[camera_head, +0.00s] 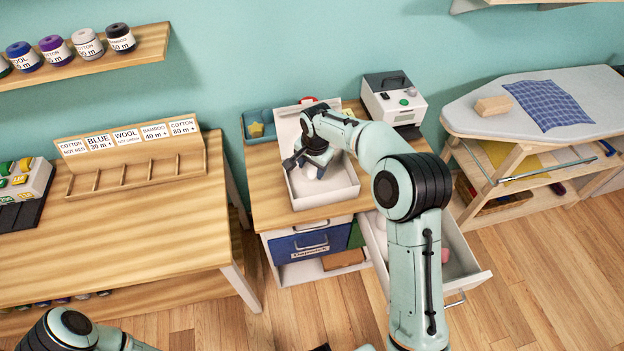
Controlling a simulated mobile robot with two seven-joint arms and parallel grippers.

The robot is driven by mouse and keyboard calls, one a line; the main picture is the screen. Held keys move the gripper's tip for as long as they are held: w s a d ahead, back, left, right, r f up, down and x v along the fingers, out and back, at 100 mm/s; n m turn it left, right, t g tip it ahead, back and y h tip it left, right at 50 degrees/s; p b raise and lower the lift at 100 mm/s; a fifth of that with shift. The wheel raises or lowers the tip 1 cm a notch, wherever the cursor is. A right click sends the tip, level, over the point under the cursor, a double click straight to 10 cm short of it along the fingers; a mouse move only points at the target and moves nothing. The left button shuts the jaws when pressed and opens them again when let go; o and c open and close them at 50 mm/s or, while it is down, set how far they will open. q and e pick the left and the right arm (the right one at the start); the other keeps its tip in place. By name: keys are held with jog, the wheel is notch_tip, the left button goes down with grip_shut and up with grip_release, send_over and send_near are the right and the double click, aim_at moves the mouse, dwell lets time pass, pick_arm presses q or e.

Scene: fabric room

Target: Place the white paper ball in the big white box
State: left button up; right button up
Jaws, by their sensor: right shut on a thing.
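The big white box (343,193) is a shallow open tray on the wooden top of the small cabinet in the middle. My right gripper (303,168) reaches over the box from the right, pointing down inside its outline. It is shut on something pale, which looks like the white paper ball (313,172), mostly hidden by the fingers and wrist. I cannot tell whether the ball touches the box floor. My left arm shows only at the bottom left edge, and its gripper is out of view.
An open white drawer (463,283) juts out below my right arm, with a pink thing inside. A blue tray (262,126) and a grey-white device (394,98) flank the box. A wooden table (120,235) stands left, an ironing board (455,118) right.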

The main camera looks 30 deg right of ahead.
aim_at(315, 176)
jog(key=shift+f, duration=2.9)
jog(key=shift+f, duration=0.1)
jog(key=shift+f, duration=0.15)
jog(key=o, duration=0.9)
jog(key=shift+o, duration=0.3)
jog(key=shift+r, duration=0.2)
jog(key=r, duration=0.4)
jog(key=s+r, duration=0.1)
jog(key=r, duration=0.3)
jog(key=s+r, duration=0.1)
jog(key=r, duration=0.3)
jog(key=shift+f, duration=0.1)
